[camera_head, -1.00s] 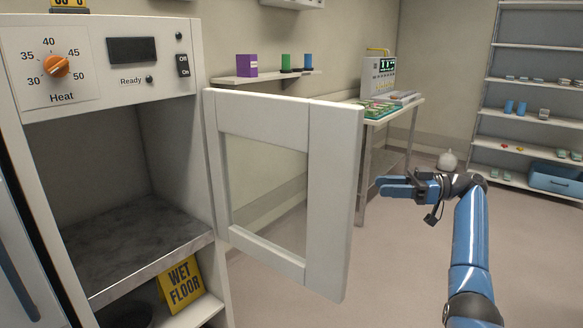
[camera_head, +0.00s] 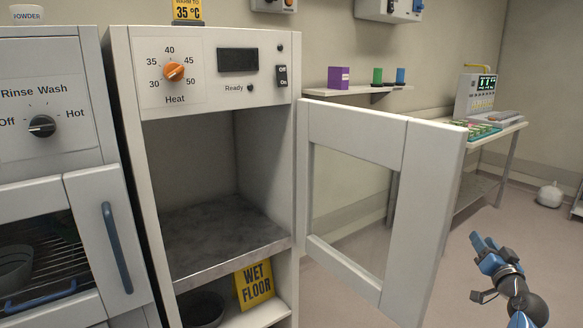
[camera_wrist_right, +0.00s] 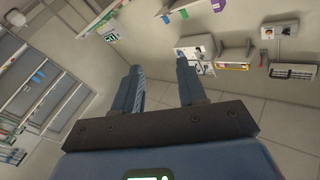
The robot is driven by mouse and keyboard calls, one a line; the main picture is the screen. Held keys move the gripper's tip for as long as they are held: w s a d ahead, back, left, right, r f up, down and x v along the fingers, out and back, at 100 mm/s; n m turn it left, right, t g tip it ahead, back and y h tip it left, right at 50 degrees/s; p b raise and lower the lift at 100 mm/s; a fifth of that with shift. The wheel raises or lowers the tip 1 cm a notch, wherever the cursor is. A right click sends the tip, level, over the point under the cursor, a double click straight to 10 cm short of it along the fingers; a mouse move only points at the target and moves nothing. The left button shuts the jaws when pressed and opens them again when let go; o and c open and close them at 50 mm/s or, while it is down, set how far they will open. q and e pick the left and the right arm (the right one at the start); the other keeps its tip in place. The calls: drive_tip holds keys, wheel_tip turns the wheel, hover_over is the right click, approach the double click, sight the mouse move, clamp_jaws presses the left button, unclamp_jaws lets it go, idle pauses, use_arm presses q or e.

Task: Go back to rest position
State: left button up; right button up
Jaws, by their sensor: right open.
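My right gripper (camera_head: 487,248) is at the lower right of the head view, to the right of the open cabinet door and apart from it. Its blue fingers point up and left. In the right wrist view the two fingers (camera_wrist_right: 160,88) stand apart with nothing between them, so it is open and empty. My left gripper is in neither view.
A warming cabinet (camera_head: 200,60) stands open, its framed door (camera_head: 432,200) swung out to the right. A washer (camera_head: 40,90) stands at left. A yellow wet floor sign (camera_head: 254,286) is in the cabinet's lower bay. A table with a device (camera_head: 474,95) stands behind the door.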

drive_tip(key=s+a+f+n+y, duration=0.1)
drive_tip(key=s+a+f+n, duration=0.1)
drive_tip(key=s+a+f, duration=0.75)
drive_tip(key=s+a+f+n+g, duration=0.15)
drive_tip(key=s+a+f, duration=0.25)
drive_tip(key=s+a, duration=1.05)
drive_tip(key=s+a+f+n+y, duration=0.1)
drive_tip(key=s+a+f+n, duration=0.4)
drive_tip(key=s, duration=1.3)
wheel_tip(320, 180, up, 15)
drive_tip(key=a+m+p, duration=0.2)
drive_tip(key=p, duration=1.4)
drive_tip(key=shift+w+f+y, duration=0.2)
drive_tip(key=shift+y, duration=0.1)
